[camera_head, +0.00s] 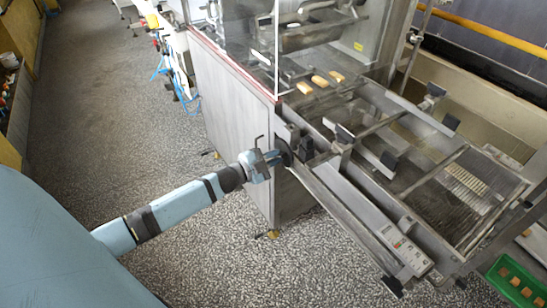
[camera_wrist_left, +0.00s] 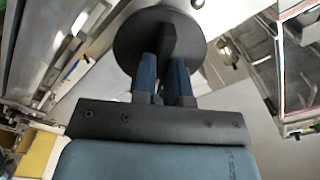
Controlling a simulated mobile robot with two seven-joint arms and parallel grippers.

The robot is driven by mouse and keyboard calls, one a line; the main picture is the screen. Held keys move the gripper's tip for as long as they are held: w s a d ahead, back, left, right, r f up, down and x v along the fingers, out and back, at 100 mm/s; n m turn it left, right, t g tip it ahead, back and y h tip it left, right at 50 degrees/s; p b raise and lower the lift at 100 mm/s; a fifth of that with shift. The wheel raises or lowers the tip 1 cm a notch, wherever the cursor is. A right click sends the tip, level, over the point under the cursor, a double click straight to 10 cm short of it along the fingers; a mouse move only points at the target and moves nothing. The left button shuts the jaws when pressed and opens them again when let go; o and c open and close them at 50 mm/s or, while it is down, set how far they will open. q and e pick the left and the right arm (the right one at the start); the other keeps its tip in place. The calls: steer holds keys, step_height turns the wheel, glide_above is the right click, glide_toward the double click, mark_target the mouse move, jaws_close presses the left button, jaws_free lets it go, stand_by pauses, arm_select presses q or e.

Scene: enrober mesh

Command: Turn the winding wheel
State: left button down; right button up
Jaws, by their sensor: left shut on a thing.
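The winding wheel is a dark round disc (camera_wrist_left: 126,40) at the top middle of the left wrist view, with a dark bar across its face. In the head view the wheel (camera_head: 284,152) shows small and dark on the side of the steel machine. My left gripper (camera_wrist_left: 168,58) has its two blue fingers on either side of the bar and is shut on it. In the head view my left gripper (camera_head: 268,160) is at the wheel, at the end of my outstretched arm. My right gripper is in neither view.
The steel enrober (camera_head: 232,115) with its mesh belt (camera_head: 465,185) fills the right side. Several bars (camera_head: 320,81) lie on the belt near the clear guard. A green crate (camera_head: 515,285) stands at the lower right. The speckled floor to the left is clear.

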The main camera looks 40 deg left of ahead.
arm_select(q)
steer(key=m, duration=0.3)
steer(key=m+b, duration=0.1)
steer(key=m, duration=0.1)
steer(key=shift+f+m, duration=0.1)
steer(key=shift+m, duration=0.2)
steer(key=m+b, duration=0.2)
steer(key=m, duration=0.4)
steer(key=shift+b, duration=0.3)
steer(key=m+b, duration=0.1)
steer(key=m, duration=0.2)
steer(key=shift+m+b, duration=0.5)
steer(key=shift+m, duration=0.4)
steer(key=shift+m+b, duration=0.45)
steer(key=shift+m, duration=1.15)
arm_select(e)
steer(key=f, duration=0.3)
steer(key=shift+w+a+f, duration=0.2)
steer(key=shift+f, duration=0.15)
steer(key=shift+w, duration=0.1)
